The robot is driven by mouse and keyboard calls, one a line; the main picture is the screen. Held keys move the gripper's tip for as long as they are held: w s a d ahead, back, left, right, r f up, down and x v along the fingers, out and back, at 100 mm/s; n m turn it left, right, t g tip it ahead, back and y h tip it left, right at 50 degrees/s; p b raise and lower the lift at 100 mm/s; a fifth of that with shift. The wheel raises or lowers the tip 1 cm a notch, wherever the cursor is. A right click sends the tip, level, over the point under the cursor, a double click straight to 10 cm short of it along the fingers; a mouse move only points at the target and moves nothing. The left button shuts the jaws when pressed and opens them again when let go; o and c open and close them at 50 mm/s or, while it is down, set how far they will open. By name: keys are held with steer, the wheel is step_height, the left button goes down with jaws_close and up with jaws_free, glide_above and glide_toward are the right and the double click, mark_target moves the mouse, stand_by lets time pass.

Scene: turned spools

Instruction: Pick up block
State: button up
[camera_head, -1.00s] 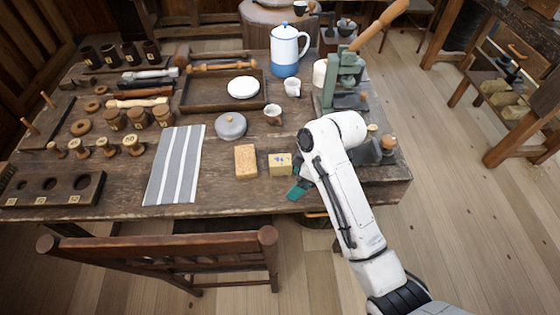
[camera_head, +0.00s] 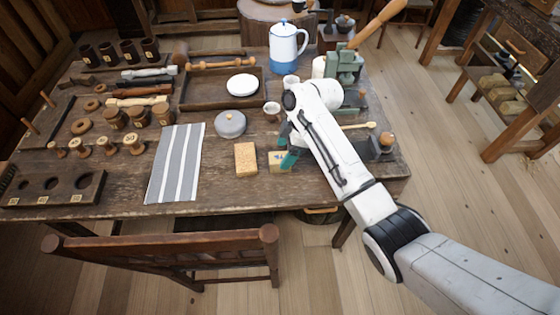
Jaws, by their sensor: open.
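A small pale yellow block (camera_head: 275,159) with a dark mark on its face sits near the front edge of the wooden table (camera_head: 225,195). A taller tan, cork-like block (camera_head: 245,159) stands just to its left. My gripper (camera_head: 287,147) has teal fingers and is open. It is at the right side of the yellow block, and one finger overlaps the block's right part in view. I cannot tell whether they touch. The arm hides the area right behind the gripper.
A grey lidded pot (camera_head: 230,125) and a small cup (camera_head: 271,111) stand behind the blocks. A striped cloth (camera_head: 175,165) lies to the left. A green press (camera_head: 345,68) stands at the back right. A wooden chair (camera_head: 165,255) is in front of the table.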

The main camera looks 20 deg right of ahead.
mark_target(280, 157)
steer(key=shift+x, duration=2.2)
steer(key=shift+d, duration=0.1)
steer(key=c, duration=1.1)
steer(key=shift+w+r, duration=0.1)
